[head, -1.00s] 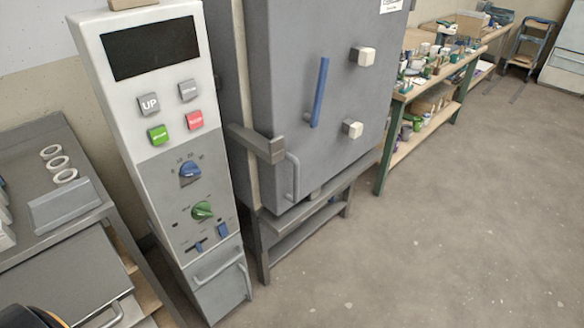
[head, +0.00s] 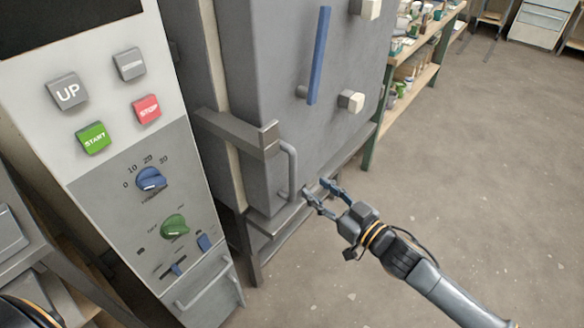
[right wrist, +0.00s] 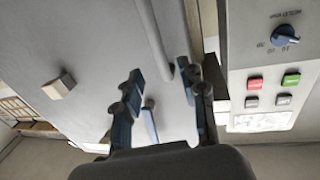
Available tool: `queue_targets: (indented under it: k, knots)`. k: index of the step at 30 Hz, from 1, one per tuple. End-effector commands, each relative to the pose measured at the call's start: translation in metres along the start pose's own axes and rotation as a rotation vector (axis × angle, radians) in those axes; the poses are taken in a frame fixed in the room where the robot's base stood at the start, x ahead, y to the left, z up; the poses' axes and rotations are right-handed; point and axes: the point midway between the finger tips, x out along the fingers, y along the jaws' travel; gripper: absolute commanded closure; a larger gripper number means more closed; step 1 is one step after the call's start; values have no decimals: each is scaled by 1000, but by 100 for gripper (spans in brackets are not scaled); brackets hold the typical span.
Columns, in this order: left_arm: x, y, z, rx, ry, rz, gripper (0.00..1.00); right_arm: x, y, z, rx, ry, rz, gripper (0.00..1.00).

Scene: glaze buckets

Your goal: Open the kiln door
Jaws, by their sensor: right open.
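The kiln door (head: 275,80) is a large grey panel that looks shut against the kiln body. A thin grey vertical handle (head: 292,168) stands at its lower left, beside a grey latch block. A long blue bar (head: 319,55) sits higher on the door. My right gripper (head: 315,188) is open and empty, just right of the grey handle's lower end and apart from it in the head view. In the right wrist view the grey handle (right wrist: 152,38) runs toward the space between my open fingers (right wrist: 160,74). My left gripper is not in view.
The control panel (head: 95,180), with buttons and dials, stands close left of the kiln. Two pale knobs stick out of the door, one lower (head: 351,101). A workbench (head: 440,45) with pots stands beyond. The floor (head: 470,190) at right is clear.

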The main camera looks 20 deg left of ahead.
Motion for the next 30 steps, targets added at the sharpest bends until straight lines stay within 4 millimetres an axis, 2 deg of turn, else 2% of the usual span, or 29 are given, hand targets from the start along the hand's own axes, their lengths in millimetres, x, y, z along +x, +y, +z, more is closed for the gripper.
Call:
queue_targets:
  k: [1,6,12,18,26,29,30]
  knots:
    - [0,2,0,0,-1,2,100,14,-1,-2,0,3,-1,59]
    - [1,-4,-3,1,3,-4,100,50,0,-1,0,1,0,59]
    - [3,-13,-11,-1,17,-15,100,81,0,0,0,0,1,59]
    - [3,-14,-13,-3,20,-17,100,94,1,0,0,0,1,59]
    - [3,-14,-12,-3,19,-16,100,95,1,0,0,0,2,59]
    - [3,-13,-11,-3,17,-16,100,94,1,0,0,-1,2,75]
    - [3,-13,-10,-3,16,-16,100,94,1,0,0,-1,2,83]
